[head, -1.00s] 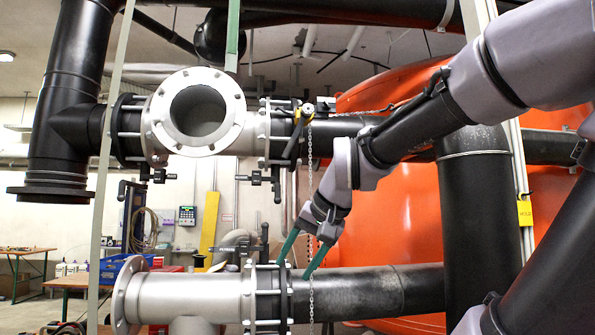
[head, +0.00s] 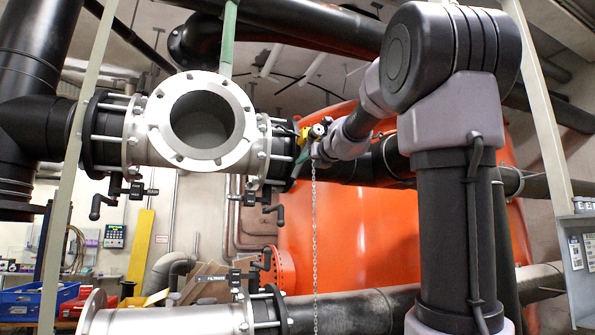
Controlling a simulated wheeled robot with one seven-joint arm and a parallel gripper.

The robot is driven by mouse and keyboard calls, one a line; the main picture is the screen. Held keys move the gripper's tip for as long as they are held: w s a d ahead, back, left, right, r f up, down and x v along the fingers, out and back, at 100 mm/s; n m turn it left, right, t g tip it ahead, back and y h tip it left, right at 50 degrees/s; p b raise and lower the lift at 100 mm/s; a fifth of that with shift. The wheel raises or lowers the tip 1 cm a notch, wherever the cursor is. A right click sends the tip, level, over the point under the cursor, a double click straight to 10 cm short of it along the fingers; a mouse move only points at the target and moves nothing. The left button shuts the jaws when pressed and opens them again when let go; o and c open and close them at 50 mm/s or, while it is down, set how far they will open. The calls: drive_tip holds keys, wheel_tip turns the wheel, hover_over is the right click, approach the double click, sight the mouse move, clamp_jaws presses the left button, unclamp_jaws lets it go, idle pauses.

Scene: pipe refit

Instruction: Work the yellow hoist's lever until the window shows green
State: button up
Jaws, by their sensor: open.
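The small yellow hoist (head: 304,134) sits at the right flange of the upper pipe, partly covered by my gripper. A round pale fitting (head: 317,131) shows on it. A thin chain (head: 315,250) hangs below it. My gripper (head: 306,153) is open at the hoist, with a green finger visible just below the yellow body. I cannot tell whether it touches the hoist. The lever is not clearly visible behind the gripper, and the window's colour cannot be read at this size.
A grey flanged tee (head: 146,130) fills the upper left, with black valve handles (head: 133,188) beneath it. A green strap (head: 228,40) hangs above. The lower pipe (head: 350,312) crosses below. An orange tank (head: 350,240) stands behind. A grey panel (head: 575,260) stands at right.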

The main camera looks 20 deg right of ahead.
sight(299, 168)
drive_tip(key=w, duration=0.9)
drive_tip(key=shift+w+a, duration=0.2)
drive_tip(key=shift+w+d+f, duration=0.2)
drive_tip(key=shift+w+d, duration=0.05)
drive_tip(key=d+n, duration=0.4)
drive_tip(key=d, duration=0.5)
drive_tip(key=s, duration=0.8)
drive_tip(key=shift+s+f, duration=0.4)
drive_tip(key=shift+d, duration=0.1)
